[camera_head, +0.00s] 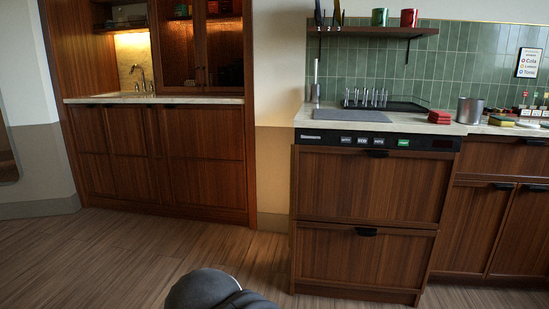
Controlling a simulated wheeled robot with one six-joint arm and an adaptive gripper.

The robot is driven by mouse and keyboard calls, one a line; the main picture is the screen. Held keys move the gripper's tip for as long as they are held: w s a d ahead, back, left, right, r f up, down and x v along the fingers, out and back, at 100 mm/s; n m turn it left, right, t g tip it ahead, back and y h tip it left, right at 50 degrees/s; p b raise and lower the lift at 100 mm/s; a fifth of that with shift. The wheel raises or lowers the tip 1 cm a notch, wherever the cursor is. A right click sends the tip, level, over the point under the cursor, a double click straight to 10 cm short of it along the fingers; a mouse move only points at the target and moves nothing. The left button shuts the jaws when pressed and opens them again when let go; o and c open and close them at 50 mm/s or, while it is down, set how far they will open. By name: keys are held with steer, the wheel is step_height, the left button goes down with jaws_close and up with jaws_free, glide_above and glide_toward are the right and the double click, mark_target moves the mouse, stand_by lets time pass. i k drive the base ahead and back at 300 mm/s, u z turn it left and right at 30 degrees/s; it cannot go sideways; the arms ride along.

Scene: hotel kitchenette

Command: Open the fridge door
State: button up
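No door in view can be clearly told as a fridge door. A wood-fronted unit (365,215) at the right centre has a black strip with labels and a green button (403,142) along its top. It has an upper front (368,188) and a lower front (360,262), both shut, each with a dark handle at its top edge. I cannot tell whether this unit is a fridge. A dark rounded part of my own body shows at the bottom edge. My gripper is not in view.
Wood cabinets (165,160) with a sink counter (150,99) stand at the back left, doors shut. More cabinets (490,225) continue at the right. The wooden floor (110,262) is clear.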

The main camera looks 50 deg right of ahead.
mark_target(205, 143)
steer(key=z, duration=0.75)
steer(key=i, duration=3.8)
steer(key=u, duration=0.1)
